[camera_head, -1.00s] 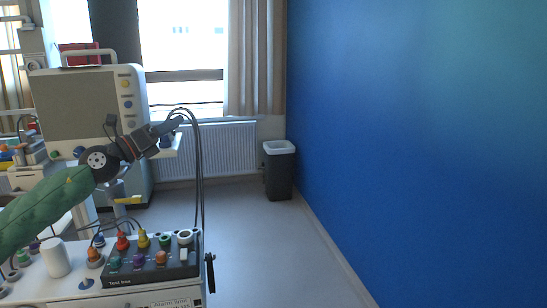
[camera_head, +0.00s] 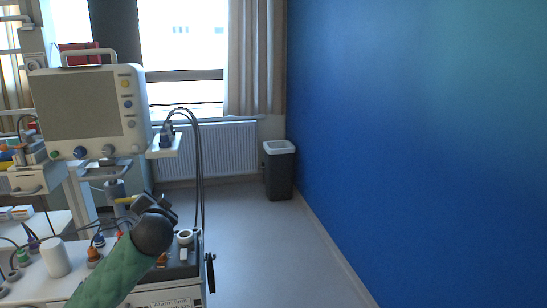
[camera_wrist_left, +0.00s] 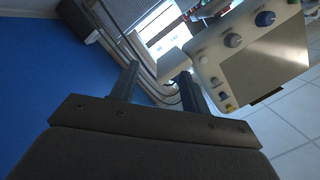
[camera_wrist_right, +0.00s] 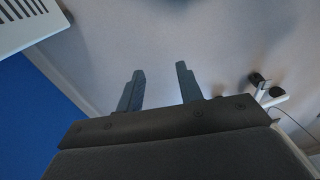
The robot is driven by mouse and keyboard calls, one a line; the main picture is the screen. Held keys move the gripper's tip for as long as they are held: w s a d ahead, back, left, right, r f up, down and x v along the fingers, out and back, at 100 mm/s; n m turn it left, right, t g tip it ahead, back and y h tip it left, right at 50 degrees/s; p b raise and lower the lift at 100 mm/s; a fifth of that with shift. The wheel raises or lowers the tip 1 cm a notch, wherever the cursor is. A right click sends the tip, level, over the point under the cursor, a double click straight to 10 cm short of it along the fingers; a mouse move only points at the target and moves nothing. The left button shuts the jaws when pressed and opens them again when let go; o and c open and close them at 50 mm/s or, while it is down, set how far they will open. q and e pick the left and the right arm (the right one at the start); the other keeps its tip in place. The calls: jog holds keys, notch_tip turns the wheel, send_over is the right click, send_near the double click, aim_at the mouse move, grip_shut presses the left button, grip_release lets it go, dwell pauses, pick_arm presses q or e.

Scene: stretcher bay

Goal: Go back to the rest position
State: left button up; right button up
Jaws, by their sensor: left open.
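My left gripper (camera_head: 160,205) is low over the test box on the cart in the head view, empty. Its green-sleeved arm comes up from the bottom left. In the left wrist view its two fingers (camera_wrist_left: 158,74) are apart, with the monitor beyond them. My right gripper (camera_wrist_right: 160,70) shows only in its own wrist view. Its fingers are apart with nothing between them, over pale floor or wall.
A monitor (camera_head: 82,105) stands at the left. A dark plug with looped cables (camera_head: 167,136) is at its small side shelf. The arm partly hides the test box (camera_head: 185,270). A white cylinder (camera_head: 55,258) stands nearby. A bin (camera_head: 279,175) is by the blue wall; the floor is clear.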

pick_arm(q)
jog(key=s+d+f+n+g+h, duration=0.1)
jog(key=s+d+f+g+h, duration=0.2)
jog(key=s+f, duration=0.5)
jog(key=s+d+f+g+h, duration=0.15)
jog(key=s+d+f, duration=0.25)
jog(key=f, duration=0.7)
jog(key=s+d+f+n+g+h, duration=0.1)
jog(key=s+d+f+g, duration=0.25)
jog(key=s+f, duration=0.5)
jog(key=s+d+f+n+g+h, duration=0.1)
jog(key=s+d+f+g, duration=0.1)
jog(key=s+f, duration=0.8)
jog(key=s+d+f+g, duration=0.3)
jog(key=s+f, duration=0.7)
jog(key=s, duration=0.5)
jog(key=shift+s+d+f+n+g+h, duration=0.3)
jog(key=shift+n+g+h, duration=0.1)
jog(key=shift+g, duration=0.1)
pick_arm(e)
notch_tip(320, 180, up, 8)
jog(key=s+t, duration=0.1)
jog(key=shift+a+y, duration=0.3)
jog(key=shift+a, duration=0.05)
jog(key=shift+r, duration=0.1)
